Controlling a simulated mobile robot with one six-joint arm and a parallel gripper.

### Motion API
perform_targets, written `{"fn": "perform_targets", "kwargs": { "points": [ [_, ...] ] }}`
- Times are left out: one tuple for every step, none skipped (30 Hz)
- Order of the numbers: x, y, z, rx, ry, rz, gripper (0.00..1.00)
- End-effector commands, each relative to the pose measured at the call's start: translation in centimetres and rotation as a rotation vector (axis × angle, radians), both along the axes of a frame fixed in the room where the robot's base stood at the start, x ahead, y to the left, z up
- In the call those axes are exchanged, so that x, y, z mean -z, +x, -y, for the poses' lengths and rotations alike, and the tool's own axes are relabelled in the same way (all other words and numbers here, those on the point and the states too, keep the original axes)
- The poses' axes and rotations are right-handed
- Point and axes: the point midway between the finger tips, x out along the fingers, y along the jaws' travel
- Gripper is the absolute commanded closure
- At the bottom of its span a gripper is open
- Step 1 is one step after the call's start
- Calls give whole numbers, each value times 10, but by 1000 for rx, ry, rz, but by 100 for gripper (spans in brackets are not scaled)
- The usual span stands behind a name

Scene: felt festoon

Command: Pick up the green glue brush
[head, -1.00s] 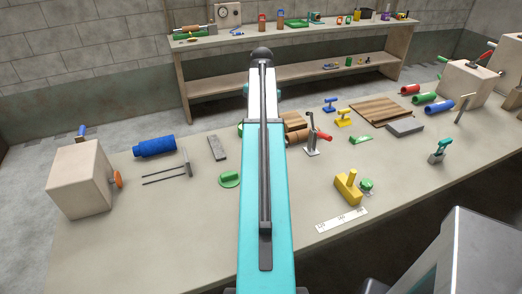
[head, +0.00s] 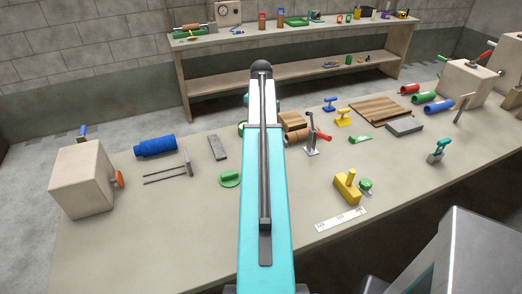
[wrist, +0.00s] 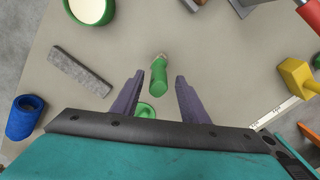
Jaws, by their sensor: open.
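The green glue brush (wrist: 158,76) lies on the table in the wrist view, with a thick green handle and a pale tip pointing away from me. My gripper (wrist: 159,82) is open, its two dark fingers apart on the left and right of the brush handle. The brush lies in the gap between them, and I see no contact; the height above it is hard to tell. In the head view my own arm hides the brush and the gripper.
A green round-based piece (wrist: 145,110) sits just behind the brush, also seen in the head view (head: 230,180). A grey bar (wrist: 82,70) and blue roll (wrist: 25,117) lie left. A pale-topped green pot (wrist: 90,8) stands far left; a yellow tool (wrist: 297,76) lies right.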

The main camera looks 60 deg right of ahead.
Motion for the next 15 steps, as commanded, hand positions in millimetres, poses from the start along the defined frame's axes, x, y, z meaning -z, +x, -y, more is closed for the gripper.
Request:
{"fn": "perform_targets", "kwargs": {
  "points": [
    [3,0,0,0,2,-2,60],
    [5,1,0,0,2,-2,60],
    [8,1,0,0,2,-2,60],
    [10,2,1,0,2,-1,60],
    [13,2,1,0,2,-1,60],
    [17,3,1,0,2,-2,60],
    [20,2,1,0,2,-2,60],
    [23,2,1,0,2,-2,60],
    [26,2,1,0,2,-1,60],
    [29,2,1,0,2,-1,60],
    [31,2,1,0,2,-1,60],
    [34,2,1,0,2,-1,60],
    [35,2,1,0,2,-1,60],
    [37,2,1,0,1,-1,60],
    [38,2,1,0,1,-1,60]
  ]
}}
